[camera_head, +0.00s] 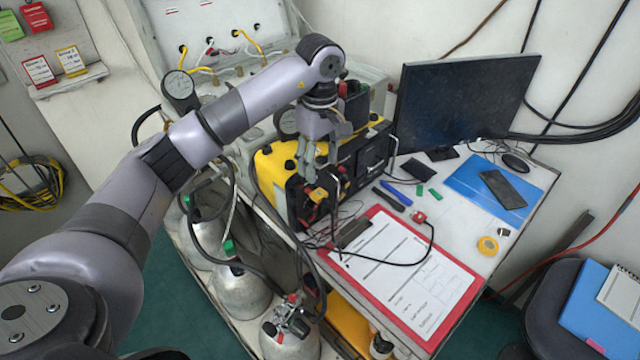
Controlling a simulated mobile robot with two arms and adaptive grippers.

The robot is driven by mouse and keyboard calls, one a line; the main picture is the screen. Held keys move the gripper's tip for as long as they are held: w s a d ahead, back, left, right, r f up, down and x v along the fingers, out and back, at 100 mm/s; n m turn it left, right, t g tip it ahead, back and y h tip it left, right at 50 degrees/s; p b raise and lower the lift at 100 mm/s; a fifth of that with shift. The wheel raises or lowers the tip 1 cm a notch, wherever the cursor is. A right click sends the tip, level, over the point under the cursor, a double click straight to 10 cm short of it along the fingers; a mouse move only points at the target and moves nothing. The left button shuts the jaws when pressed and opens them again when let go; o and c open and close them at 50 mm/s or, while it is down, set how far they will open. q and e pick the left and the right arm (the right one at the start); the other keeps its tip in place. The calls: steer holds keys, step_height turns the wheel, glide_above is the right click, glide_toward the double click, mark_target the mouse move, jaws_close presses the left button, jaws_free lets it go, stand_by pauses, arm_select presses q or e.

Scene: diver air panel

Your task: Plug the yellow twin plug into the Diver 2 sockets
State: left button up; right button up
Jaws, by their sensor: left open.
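A yellow and black panel box (274,164) stands at the back left of the table, with a dark front face carrying small orange and red parts. My left gripper (319,172) is open and points down over the box's front left part, hiding some of it. I cannot tell whether its fingers touch anything. A small orange-yellow piece (318,195) shows just below the fingers; I cannot tell whether it is the yellow twin plug. The Diver 2 sockets cannot be made out. My right gripper is out of view.
A red clipboard (463,307) with papers lies in front of the box, crossed by a black cable with a red end (419,217). A monitor (463,105), a blue folder (464,178) and yellow tape (487,246) are to the right. Grey cylinders (240,292) stand below left.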

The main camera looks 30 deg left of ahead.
mark_target(321, 195)
arm_select(q)
step_height(321, 195, down, 9)
steer(key=shift+r+p, duration=0.1)
steer(key=shift+p, duration=1)
steer(key=shift+c, duration=0.2)
jaws_close()
steer(key=shift+d, duration=0.2)
steer(key=shift+s+d, duration=0.35)
steer(key=shift+d, duration=0.55)
steer(key=shift+s+d, duration=0.1)
steer(key=shift+d, duration=0.1)
steer(key=shift+s+d, duration=0.15)
steer(key=shift+d, duration=0.25)
